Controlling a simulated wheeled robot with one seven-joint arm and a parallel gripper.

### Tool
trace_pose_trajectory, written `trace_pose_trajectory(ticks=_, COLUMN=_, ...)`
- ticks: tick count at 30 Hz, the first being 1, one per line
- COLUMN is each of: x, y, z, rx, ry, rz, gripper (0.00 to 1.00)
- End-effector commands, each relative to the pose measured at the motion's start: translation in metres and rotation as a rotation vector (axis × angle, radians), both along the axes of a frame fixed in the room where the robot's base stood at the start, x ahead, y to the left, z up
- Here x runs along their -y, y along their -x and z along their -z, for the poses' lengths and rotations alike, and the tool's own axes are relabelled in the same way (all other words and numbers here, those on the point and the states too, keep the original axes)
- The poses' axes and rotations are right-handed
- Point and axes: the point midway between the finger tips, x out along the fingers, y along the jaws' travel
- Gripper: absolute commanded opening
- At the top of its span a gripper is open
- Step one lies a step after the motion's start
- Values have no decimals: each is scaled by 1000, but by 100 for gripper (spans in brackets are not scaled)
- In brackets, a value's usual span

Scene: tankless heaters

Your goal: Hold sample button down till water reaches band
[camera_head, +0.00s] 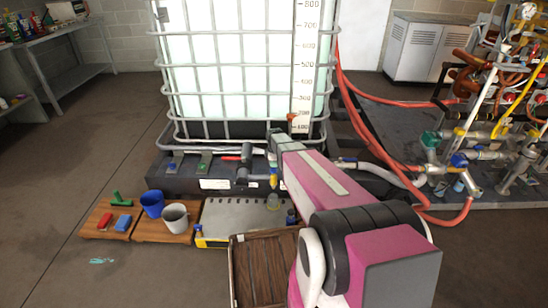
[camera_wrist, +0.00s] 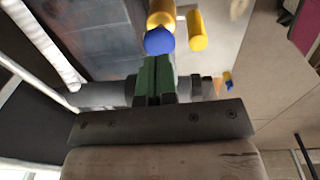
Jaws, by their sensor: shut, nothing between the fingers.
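A blue round button (camera_wrist: 160,41) on a yellow cylindrical body sits just ahead of my gripper (camera_wrist: 155,60) in the wrist view. My gripper's green fingers are shut together and empty. Their tips lie at the button's lower edge in the picture; I cannot tell whether they touch it. In the head view a small yellow and blue fitting (camera_head: 274,178) hangs at the front of the tank's base. A small clear vessel (camera_head: 273,202) stands below it. Its water level and any band on it are too small to make out.
The caged white tank (camera_head: 240,60) with a scale strip (camera_head: 306,60) stands behind my arm. Wooden trays hold a blue cup (camera_head: 152,204) and a grey cup (camera_head: 175,217). A wooden crate (camera_head: 262,270) stands in front. Red hoses (camera_head: 375,150) and pipework fill the right.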

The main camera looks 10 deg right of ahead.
Motion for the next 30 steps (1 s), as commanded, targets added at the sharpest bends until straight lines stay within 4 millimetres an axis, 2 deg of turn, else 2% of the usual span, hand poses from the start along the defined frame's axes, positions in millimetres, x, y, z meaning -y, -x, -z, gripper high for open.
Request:
trace_pose_trajectory(ticks=3, x=0, y=-1, z=16, rx=-2, ry=0, rz=0, gripper=0)
trace_pose_trajectory(ticks=6, x=0, y=-2, z=22, rx=-1, ry=0, rz=0, gripper=0)
trace_pose_trajectory(ticks=20, x=0, y=-2, z=27, rx=0, ry=0, rz=0, gripper=0)
trace_pose_trajectory(ticks=27, x=0, y=-2, z=47, rx=-2, ry=0, rz=0, gripper=0)
trace_pose_trajectory(ticks=30, x=0, y=-1, z=48, rx=-2, ry=0, rz=0, gripper=0)
